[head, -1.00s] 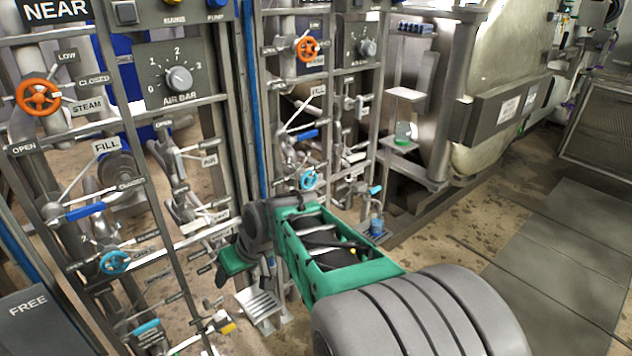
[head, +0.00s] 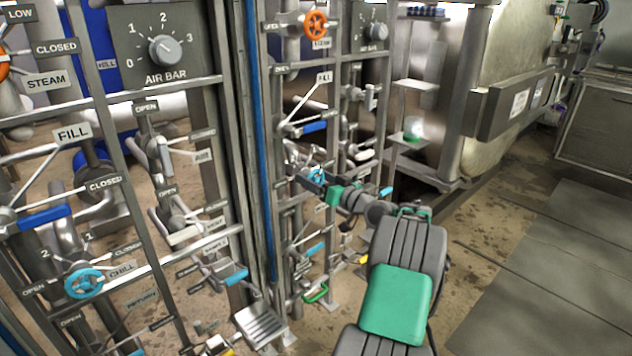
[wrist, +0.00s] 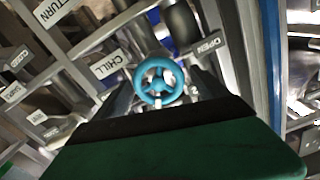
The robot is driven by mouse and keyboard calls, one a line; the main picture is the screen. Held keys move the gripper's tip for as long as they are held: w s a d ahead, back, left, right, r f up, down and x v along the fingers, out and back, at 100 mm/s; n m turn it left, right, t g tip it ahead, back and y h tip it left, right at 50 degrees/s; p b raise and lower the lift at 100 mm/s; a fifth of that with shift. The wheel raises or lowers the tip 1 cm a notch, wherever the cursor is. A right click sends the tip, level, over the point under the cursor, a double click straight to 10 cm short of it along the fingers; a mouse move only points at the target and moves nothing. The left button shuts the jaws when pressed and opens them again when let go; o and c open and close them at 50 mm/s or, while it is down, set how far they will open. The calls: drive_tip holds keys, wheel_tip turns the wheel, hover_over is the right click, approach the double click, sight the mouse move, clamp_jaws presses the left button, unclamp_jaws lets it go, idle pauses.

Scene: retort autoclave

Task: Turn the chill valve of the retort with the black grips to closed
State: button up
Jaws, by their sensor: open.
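A light blue handwheel (wrist: 160,80) with three spokes fills the middle of the wrist view, beside a CHILL plate (wrist: 109,65). An OPEN plate (wrist: 207,47) is at its upper right. A pale mark shows at the wheel's lower rim. My gripper (wrist: 163,92) is open, its dark fingers either side of the wheel; I cannot tell if they touch it. In the head view my gripper (head: 312,182) is at this wheel (head: 318,174) on the farther panel, partly hiding it. A second light blue chill wheel (head: 85,283) is on the nearer panel. I make out no black grips.
The farther panel also has an orange wheel (head: 316,23) and a blue-handled FILL lever (head: 314,127). Pipes and frame bars crowd around my gripper. A metal step (head: 262,322) stands at the panel's foot. The floor (head: 500,240) to the right is clear.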

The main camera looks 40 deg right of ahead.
drive_tip(key=shift+w, duration=0.25)
drive_tip(key=shift+c, duration=0.4)
drive_tip(key=c, duration=1.2)
drive_tip(key=shift+d, duration=0.2)
drive_tip(key=shift+c, duration=0.4)
drive_tip(key=shift+a, duration=0.1)
